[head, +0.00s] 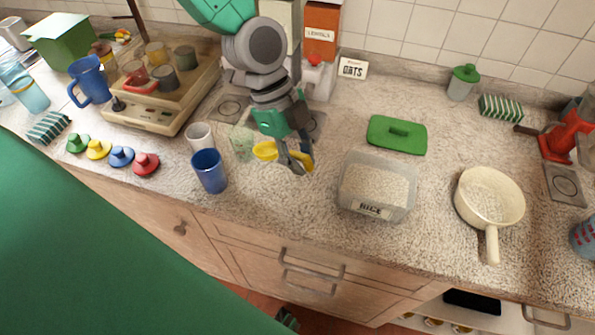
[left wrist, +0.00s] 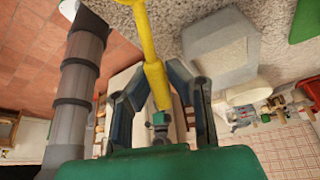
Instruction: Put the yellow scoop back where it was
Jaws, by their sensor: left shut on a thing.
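My left gripper (head: 292,160) is shut on the yellow scoop (head: 265,150) and holds it above the counter, left of the rice box. The scoop's bowl points left in the head view. In the left wrist view the scoop's yellow handle (left wrist: 156,82) lies between the fingers of the gripper (left wrist: 166,92). The clear box labelled RICE (head: 377,208) stands open with pale grain inside. Its green lid (head: 397,143) lies on the counter behind it. My right gripper is not in view.
A blue cup (head: 209,172), a white cup (head: 200,137) and a clear container (head: 242,143) stand close left of the gripper. A cream pan (head: 489,198) sits right of the rice box. Coloured knobbed discs (head: 122,156) lie at the left. Counter between rice box and pan is clear.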

